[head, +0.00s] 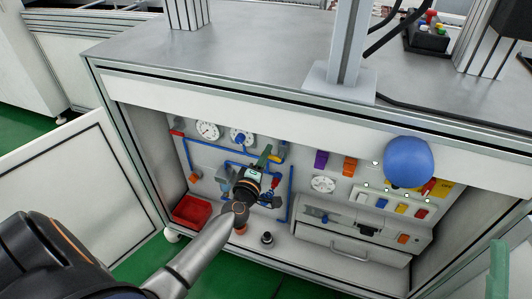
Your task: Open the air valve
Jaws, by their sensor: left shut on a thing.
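The air valve is in the pneumatic panel inside the open cabinet, among blue air lines (291,190). My left gripper (267,157) reaches in from the lower left and is shut at the panel, its green fingers beside a small yellow part (283,148). The gripper and wrist cover most of what it holds, so the valve's handle position cannot be told.
Two gauges (207,130) are left of my gripper. A red bin (192,210) and a small dark cylinder (267,238) are below. A blue dome (408,162) covers part of the right panel. An open white door (75,175) stands left.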

